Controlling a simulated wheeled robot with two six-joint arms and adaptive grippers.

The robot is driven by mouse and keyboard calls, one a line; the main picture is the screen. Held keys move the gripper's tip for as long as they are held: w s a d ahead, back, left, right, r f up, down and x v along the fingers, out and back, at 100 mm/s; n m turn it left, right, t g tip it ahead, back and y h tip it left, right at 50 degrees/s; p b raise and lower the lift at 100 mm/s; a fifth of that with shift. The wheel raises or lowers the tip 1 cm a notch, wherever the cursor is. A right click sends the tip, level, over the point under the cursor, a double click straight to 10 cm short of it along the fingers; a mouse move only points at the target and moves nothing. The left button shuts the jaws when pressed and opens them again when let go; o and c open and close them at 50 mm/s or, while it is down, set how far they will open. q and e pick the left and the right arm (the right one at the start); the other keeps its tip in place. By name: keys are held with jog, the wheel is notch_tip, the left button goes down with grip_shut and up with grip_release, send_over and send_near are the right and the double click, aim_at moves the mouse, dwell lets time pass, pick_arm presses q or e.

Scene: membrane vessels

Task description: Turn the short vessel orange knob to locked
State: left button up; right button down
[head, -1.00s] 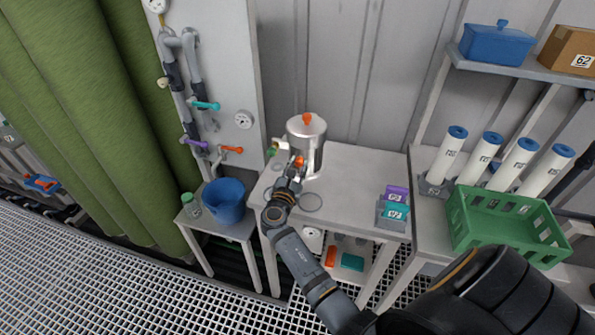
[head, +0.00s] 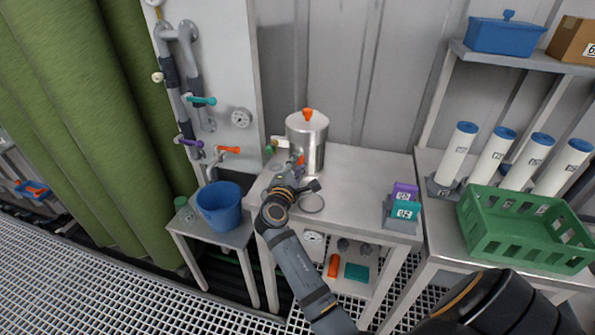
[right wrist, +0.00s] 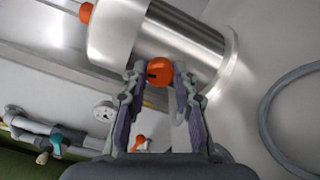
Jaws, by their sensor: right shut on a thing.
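The short vessel (head: 318,150) is a shiny metal cylinder with a pale lid, standing upright at the back left of the grey table. A separate orange piece (head: 308,113) tops its lid. The orange knob (right wrist: 160,72) sits low on the vessel's side, with a dark mark on its face. My right gripper (right wrist: 160,82) is shut on this knob, one finger on each side. In the head view, my right gripper (head: 298,172) partly covers the knob. My left gripper is not in view.
A flat ring (head: 312,203) lies on the table in front of the vessel. Purple and teal boxes (head: 404,210) stand at the table's right edge. A blue bucket (head: 220,206) is on the left stand. A wall pipe with coloured handles (head: 228,150) is left of the vessel.

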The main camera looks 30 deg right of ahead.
jog(key=shift+m+b, duration=0.9)
jog(key=shift+m, duration=0.4)
jog(key=c, duration=1.1)
grip_release()
jog(key=shift+o, duration=0.2)
